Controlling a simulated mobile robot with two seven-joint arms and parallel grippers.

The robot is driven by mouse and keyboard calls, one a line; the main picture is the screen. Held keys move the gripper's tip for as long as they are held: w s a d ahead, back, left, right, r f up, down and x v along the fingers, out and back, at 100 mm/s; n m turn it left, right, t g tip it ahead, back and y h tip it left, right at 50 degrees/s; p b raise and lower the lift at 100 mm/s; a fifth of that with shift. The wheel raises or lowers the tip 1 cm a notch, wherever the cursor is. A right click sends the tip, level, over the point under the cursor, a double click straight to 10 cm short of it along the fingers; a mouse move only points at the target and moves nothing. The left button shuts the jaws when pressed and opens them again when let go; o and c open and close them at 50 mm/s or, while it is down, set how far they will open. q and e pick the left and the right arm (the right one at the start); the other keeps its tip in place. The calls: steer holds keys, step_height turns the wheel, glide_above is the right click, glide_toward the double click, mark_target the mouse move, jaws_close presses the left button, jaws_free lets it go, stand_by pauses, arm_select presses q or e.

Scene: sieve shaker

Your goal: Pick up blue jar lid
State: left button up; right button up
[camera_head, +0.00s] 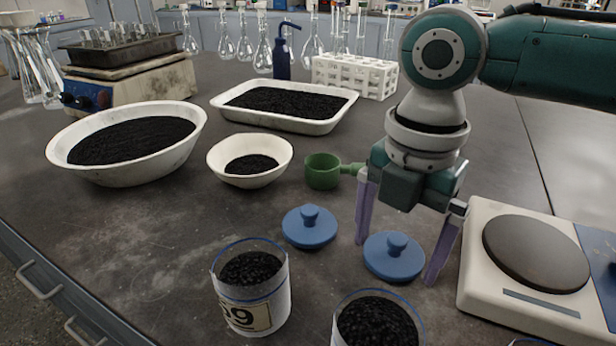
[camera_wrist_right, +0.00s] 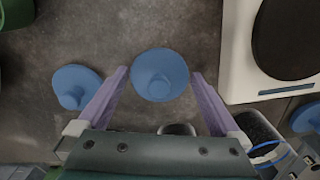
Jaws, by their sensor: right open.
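The right-hand lid (camera_head: 394,258) lies between the spread fingers of my right gripper (camera_head: 398,262) in the head view. In the right wrist view this lid (camera_wrist_right: 160,76) sits centred between and just beyond the purple fingertips (camera_wrist_right: 160,74). The fingers are open and hold nothing. The other lid (camera_head: 309,228) lies to the left, outside the fingers, and also shows in the wrist view (camera_wrist_right: 76,87). Two open jars of black granules, one labelled (camera_head: 250,290) and one (camera_head: 378,322) cut by the frame edge, stand in front. My left gripper is not in view.
A white scale (camera_head: 475,270) with a dark round plate stands close right of my gripper. A green scoop (camera_head: 322,172), a small bowl (camera_head: 225,158), a large bowl (camera_head: 70,160) and a tray (camera_head: 325,124) lie behind and left. Bare bench shows at left front.

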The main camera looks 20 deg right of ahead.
steer(key=shift+c, duration=0.2)
steer(key=c, duration=1)
steer(key=shift+r, duration=0.15)
